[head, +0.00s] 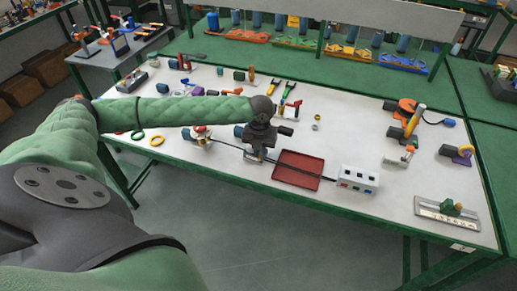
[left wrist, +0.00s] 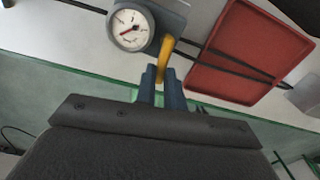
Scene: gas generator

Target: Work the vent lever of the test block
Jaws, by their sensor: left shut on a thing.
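The test block (left wrist: 172,15) is a grey-blue body with a round white dial gauge (left wrist: 130,25) that has a red needle. A yellow vent lever (left wrist: 165,55) comes out of the block beside the gauge, in the left wrist view. My left gripper (left wrist: 161,77) is shut on the lever's lower end, its blue fingers on either side of it. In the head view my left gripper (head: 258,150) points down over the block, whose body is mostly hidden behind it. My right gripper is in neither view.
A red tray (head: 297,169) lies just right of the block, with a dark hose across it toward a white box with sockets (head: 357,180). A brass-coloured fitting (head: 200,136) stands to the left. Several tools lie behind. The table's front edge is close.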

